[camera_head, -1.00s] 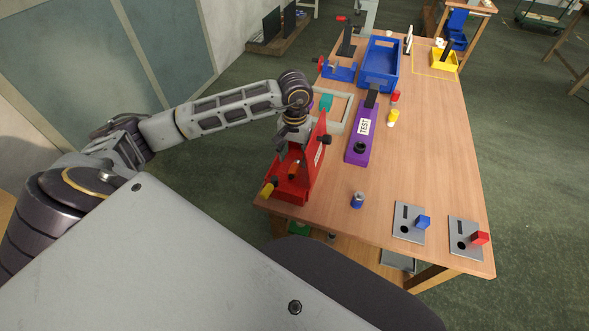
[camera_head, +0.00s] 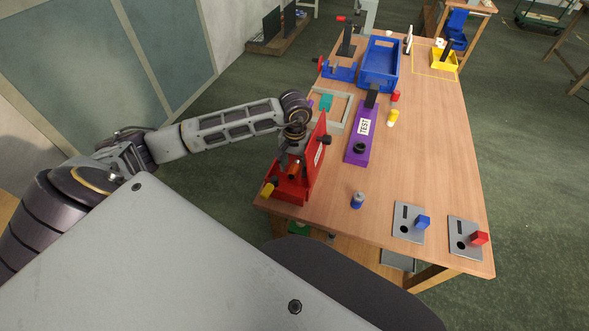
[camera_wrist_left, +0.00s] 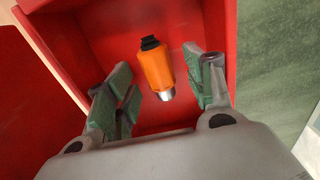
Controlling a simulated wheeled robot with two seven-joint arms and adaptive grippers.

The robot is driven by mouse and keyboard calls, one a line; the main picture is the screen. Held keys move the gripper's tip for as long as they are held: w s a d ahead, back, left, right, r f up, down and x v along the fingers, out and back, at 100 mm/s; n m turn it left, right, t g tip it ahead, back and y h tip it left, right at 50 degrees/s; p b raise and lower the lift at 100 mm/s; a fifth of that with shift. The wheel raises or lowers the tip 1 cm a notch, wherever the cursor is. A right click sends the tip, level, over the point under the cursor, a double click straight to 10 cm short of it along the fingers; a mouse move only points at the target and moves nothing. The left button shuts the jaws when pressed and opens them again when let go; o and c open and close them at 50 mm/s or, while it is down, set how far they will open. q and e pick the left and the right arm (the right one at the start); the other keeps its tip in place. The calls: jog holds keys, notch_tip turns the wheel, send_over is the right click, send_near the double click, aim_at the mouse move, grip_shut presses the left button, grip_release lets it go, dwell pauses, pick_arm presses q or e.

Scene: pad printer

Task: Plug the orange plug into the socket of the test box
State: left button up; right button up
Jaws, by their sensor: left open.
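The orange plug (camera_wrist_left: 157,69) has a black end and a silver tip. It lies inside a red bin (camera_wrist_left: 188,22). My left gripper (camera_wrist_left: 163,85) is open around it, with green-padded fingers to either side and a visible gap between each finger and the plug. In the head view the gripper (camera_head: 291,158) reaches down into the red bin (camera_head: 287,190), and a bit of orange shows below it. The purple test box (camera_head: 356,157) stands to the right of the bin, with a white TEST label and a dark round part near its front end. My right gripper is out of view.
A blue crate (camera_head: 380,66) and a pale frame (camera_head: 345,112) with a teal piece lie behind. A blue-and-grey cylinder (camera_head: 357,201) and two grey plates (camera_head: 409,213) with blue and red blocks are in front. The wooden table (camera_head: 428,140) is clear at right.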

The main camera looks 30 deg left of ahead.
aim_at(295, 166)
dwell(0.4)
pick_arm(q)
jog(key=c, duration=1.1)
notch_tip(295, 166, up, 18)
dwell(0.5)
dwell(0.4)
